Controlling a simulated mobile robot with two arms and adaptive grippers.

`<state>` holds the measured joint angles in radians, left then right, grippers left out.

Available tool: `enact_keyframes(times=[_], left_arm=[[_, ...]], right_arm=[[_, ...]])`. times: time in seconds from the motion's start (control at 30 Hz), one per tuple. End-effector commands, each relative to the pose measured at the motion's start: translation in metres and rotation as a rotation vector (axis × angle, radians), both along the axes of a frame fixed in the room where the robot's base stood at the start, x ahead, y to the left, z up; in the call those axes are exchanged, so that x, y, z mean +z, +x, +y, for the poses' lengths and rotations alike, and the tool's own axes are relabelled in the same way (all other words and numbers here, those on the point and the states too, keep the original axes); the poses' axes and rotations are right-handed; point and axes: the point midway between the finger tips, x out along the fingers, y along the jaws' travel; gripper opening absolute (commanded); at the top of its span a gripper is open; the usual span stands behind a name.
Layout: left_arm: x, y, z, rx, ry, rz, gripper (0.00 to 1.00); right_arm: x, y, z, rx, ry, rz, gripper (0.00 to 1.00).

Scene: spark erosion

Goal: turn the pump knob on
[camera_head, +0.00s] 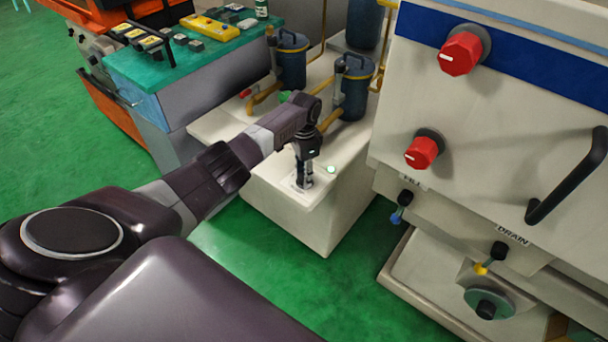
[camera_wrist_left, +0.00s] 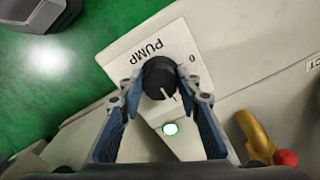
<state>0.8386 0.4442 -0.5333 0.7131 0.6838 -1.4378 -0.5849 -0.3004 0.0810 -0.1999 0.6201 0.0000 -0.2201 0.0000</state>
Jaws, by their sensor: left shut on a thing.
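The pump knob (camera_wrist_left: 159,76) is black and round with a white pointer line. It sits on a white plate (camera_wrist_left: 125,52) lettered PUMP, with a 0 mark to the right of the knob in the left wrist view. The pointer slants toward the lower right there. My left gripper (camera_wrist_left: 162,92) has its two fingers on either side of the knob and is shut on it. In the head view my left gripper (camera_head: 303,178) points down at the front corner of the cream pump cabinet, and it mostly hides the knob. My right gripper is not in view.
A lit green lamp (camera_head: 331,169) is close by on the cabinet top (camera_head: 245,122). Dark filter canisters (camera_head: 355,90) and yellow pipes stand behind. A machine panel with red knobs (camera_head: 460,53) and a black handle (camera_head: 570,180) rises at the right. Green floor lies in front.

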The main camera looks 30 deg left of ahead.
Motion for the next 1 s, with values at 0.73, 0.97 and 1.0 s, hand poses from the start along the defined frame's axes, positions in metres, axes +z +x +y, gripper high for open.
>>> enact_keyframes(times=[0.73,0.97,1.0], left_arm=[[0.000,0.000,0.000,-0.005,0.001,-0.001,0.49],[0.011,0.001,0.000,-0.006,0.001,-0.003,0.49],[0.016,0.001,0.000,-0.006,0.001,-0.003,0.49]], right_arm=[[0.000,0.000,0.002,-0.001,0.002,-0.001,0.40],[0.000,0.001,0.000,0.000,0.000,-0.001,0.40],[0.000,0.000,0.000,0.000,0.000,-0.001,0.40]])
